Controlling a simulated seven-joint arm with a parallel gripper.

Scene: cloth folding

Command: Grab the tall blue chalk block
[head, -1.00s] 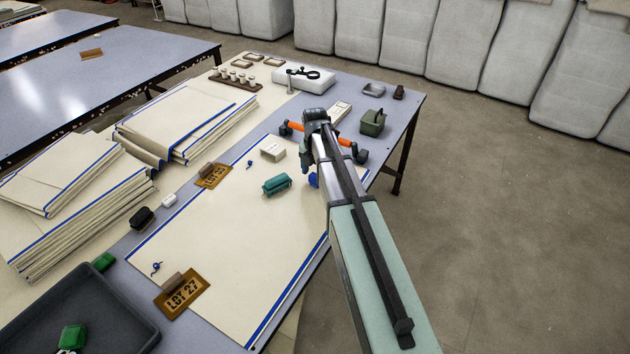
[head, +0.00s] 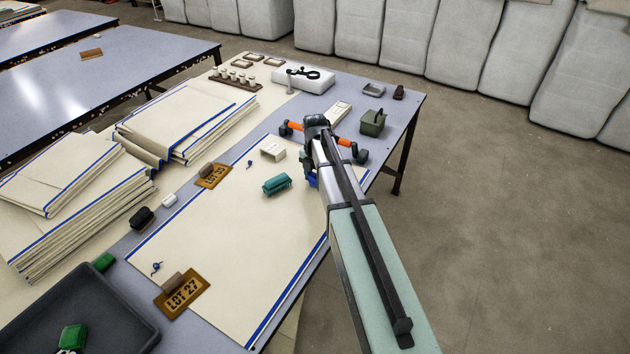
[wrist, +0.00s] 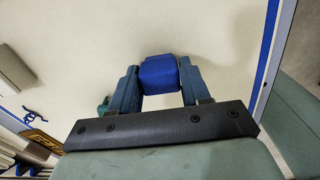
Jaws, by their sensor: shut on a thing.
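The blue chalk block (wrist: 160,73) is between the two fingers of my gripper (wrist: 158,88) in the wrist view, over the cream cloth (wrist: 215,30). The fingers touch its two sides, and my gripper is shut on it. In the head view a small part of the blue block (head: 312,181) shows below my gripper, beside my arm, near the right side of the cloth (head: 225,245). My arm hides most of the block and the fingers there. I cannot tell whether the block still touches the cloth.
A teal block (head: 277,184) and a cream block (head: 272,149) lie on the cloth left of my arm. An orange-handled tool (head: 344,142) lies behind my gripper. A green container (head: 372,123) stands right of it. Lot 27 (head: 182,293) and another lot plate (head: 213,176) rest on the cloth's left side.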

